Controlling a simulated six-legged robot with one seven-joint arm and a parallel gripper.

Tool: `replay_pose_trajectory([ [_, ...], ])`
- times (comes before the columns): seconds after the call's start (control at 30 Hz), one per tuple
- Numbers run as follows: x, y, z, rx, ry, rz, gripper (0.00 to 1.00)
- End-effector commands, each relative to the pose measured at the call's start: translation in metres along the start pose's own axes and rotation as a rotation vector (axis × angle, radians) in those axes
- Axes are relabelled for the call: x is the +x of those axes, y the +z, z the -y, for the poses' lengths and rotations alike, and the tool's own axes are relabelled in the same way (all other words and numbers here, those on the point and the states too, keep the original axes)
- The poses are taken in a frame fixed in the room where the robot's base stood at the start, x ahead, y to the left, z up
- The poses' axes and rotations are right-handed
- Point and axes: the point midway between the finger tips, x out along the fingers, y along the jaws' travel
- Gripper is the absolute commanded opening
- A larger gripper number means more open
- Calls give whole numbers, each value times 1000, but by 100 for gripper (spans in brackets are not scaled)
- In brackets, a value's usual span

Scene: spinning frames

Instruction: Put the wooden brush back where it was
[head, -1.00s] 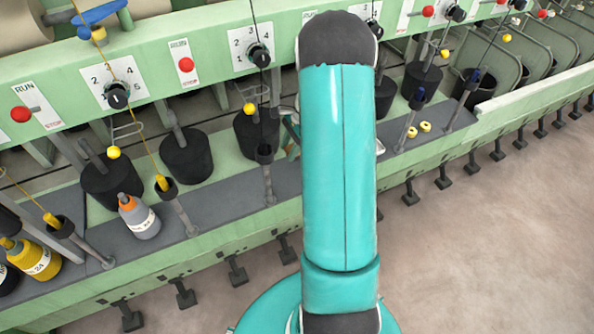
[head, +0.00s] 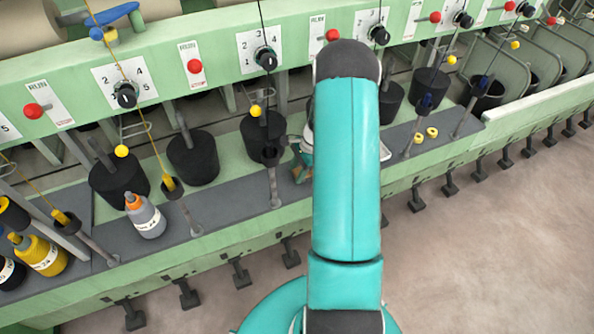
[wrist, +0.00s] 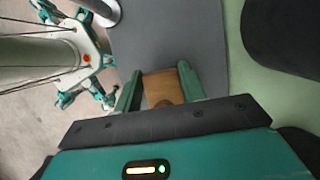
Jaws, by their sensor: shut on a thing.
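The wooden brush (wrist: 163,90) shows in the wrist view as a short brown block with a darker round spot at its near end. My gripper (wrist: 159,78) is shut on it, one green finger on each side. Below them is the grey shelf (wrist: 167,38) of the machine; I cannot tell whether the brush touches it. In the head view my gripper (head: 300,168) shows partly, left of my teal arm and over the shelf (head: 232,200). The arm hides the rest, and the brush is too small there to make out surely.
A grey bottle with an orange cap (head: 146,218) and a yellow bottle (head: 42,257) stand on the shelf at left. Black cylinders (head: 193,158) line its back. Thin posts (head: 275,185) rise along it. Two yellow rings (head: 426,134) lie right of my arm.

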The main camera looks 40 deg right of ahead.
Motion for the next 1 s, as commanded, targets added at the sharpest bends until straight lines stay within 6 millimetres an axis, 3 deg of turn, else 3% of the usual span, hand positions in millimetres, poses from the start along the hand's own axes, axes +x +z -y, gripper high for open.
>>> replay_pose_trajectory([
  [0.2, 3, -1, 0, 0, 1, 0, 19],
  [0.23, 3, -1, 0, -1, 1, 0, 44],
  [0.33, 3, -1, 0, -1, 1, 0, 62],
  [0.67, 0, 1, 0, -1, 0, 0, 62],
  [1.0, -52, 0, 1, -2, -2, -3, 62],
])
